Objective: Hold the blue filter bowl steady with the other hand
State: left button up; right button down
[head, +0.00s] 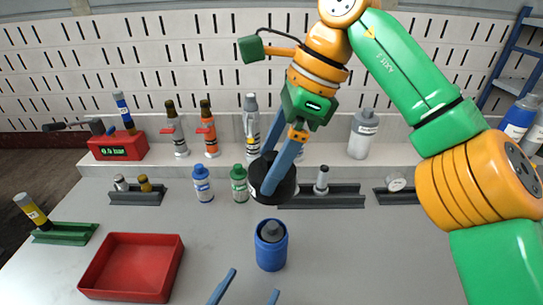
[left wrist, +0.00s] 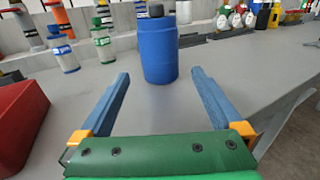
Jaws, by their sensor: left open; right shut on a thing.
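The blue filter bowl (head: 271,252) stands upright on the grey table, with a dark grey part (head: 271,231) showing in its top. In the left wrist view the bowl (left wrist: 158,52) is straight ahead, just beyond the fingertips. My left gripper (head: 246,285) is open and empty in front of the bowl; its fingers (left wrist: 160,76) point toward the bowl, apart from it. My right gripper (head: 268,188) is shut on a black round part (head: 283,187), held above and behind the bowl. The underside of the black part is hidden.
A red tray (head: 132,268) lies at the left, near a green holder (head: 65,234) with a yellow bottle. Blue-capped (head: 202,184) and green-capped (head: 239,184) bottles stand behind the bowl. Dark racks (head: 320,202) line the back. The table right of the bowl is clear.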

aim_at(271, 155)
pick_arm(q)
jog(key=shift+s+a+r, duration=0.15)
jog(key=shift+s+a, duration=0.2)
jog(key=shift+s, duration=0.2)
pick_arm(e)
jog(key=shift+r, duration=0.1)
notch_tip(271, 155, up, 5)
jog(key=p, duration=0.6)
pick_arm(q)
notch_tip(271, 155, up, 6)
jog(key=shift+f, duration=0.2)
jog(key=shift+s, duration=0.1)
pick_arm(e)
jog(key=shift+a+f, duration=0.1)
jog(key=shift+f, duration=0.1)
